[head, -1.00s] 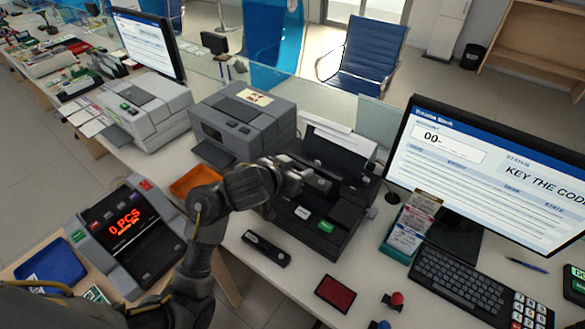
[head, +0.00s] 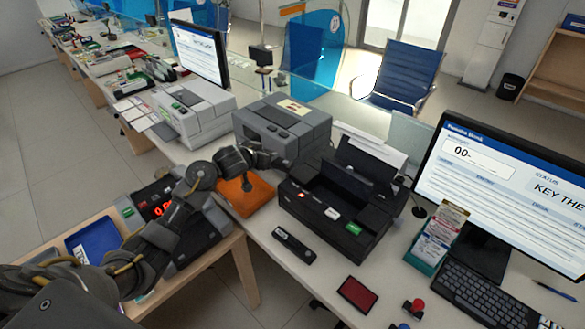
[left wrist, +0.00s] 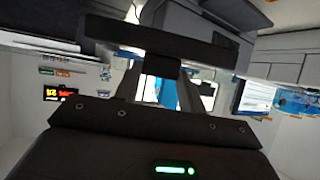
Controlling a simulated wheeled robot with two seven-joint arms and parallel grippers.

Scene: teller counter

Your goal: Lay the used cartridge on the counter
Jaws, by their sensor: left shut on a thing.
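My left gripper (head: 262,160) hangs above the orange tray (head: 236,205), left of the open printer. In the left wrist view the gripper (left wrist: 162,68) is shut on a long black bar, the used cartridge (left wrist: 160,36), which lies crosswise to the fingers. In the head view the held cartridge is hard to make out against the dark arm and grey machine. Another black cartridge (head: 293,245) with a small pale label lies on the counter (head: 262,240) in front of the printer. My right gripper is in neither view.
The black printer (head: 345,225) stands open with its lid raised. A grey machine (head: 282,125) is behind the tray. A red pad (head: 357,294) and red-topped stamp (head: 414,308) lie near the front. Bare counter shows around the loose cartridge.

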